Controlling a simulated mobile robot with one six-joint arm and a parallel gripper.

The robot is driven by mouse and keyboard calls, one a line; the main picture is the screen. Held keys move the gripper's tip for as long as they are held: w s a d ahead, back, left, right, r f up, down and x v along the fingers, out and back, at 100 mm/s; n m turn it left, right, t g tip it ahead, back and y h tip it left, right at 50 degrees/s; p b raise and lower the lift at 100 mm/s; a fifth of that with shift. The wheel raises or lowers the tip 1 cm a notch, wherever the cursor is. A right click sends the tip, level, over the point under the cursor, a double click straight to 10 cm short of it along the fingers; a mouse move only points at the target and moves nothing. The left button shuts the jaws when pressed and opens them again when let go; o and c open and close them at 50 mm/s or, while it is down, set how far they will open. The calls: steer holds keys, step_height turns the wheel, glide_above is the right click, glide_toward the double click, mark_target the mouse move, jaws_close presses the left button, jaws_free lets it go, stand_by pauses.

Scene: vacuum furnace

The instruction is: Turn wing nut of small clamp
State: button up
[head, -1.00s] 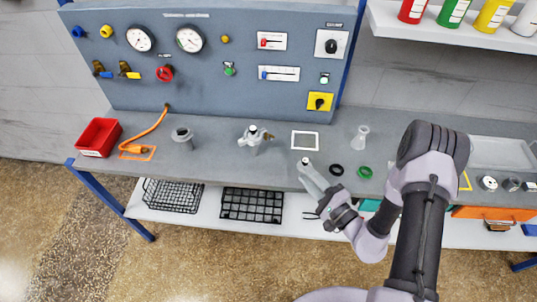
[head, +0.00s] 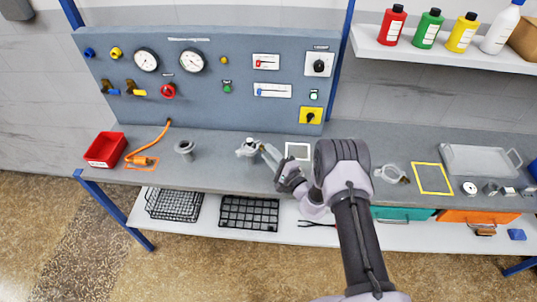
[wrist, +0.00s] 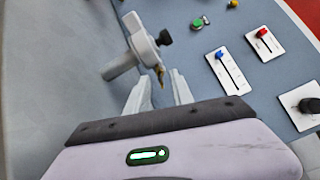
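The small clamp is the pale grey ring on a pipe fitting (head: 245,149) standing on the bench. In the wrist view the clamp (wrist: 142,44) shows close up, with a short brass wing nut (wrist: 160,74) pointing toward my gripper. My gripper (head: 264,150) comes from the right beside the fitting. In the wrist view the fingers of my gripper (wrist: 163,78) are apart, with the wing nut's end at or just beyond the gap between the tips. I cannot tell whether the fingers touch it.
A black knob (wrist: 166,37) sticks out of the fitting. A grey flanged pipe (head: 184,150) stands to the left, near a red bin (head: 104,149). A panel with gauges and switches (head: 200,75) rises behind. A larger ring clamp (head: 391,173) lies to the right of my arm.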

steer(key=shift+w+a, duration=0.15)
jaws_close()
stand_by(0.4)
steer(key=shift+f+m+b, duration=0.15)
steer(key=shift+m+b, duration=0.7)
steer(key=shift+m, duration=0.25)
steer(key=m+b, duration=0.2)
steer(key=m, duration=0.2)
steer(key=m+b, duration=0.1)
steer(key=m, duration=0.3)
steer(key=shift+m+b, duration=0.75)
steer(key=shift+m, duration=1.65)
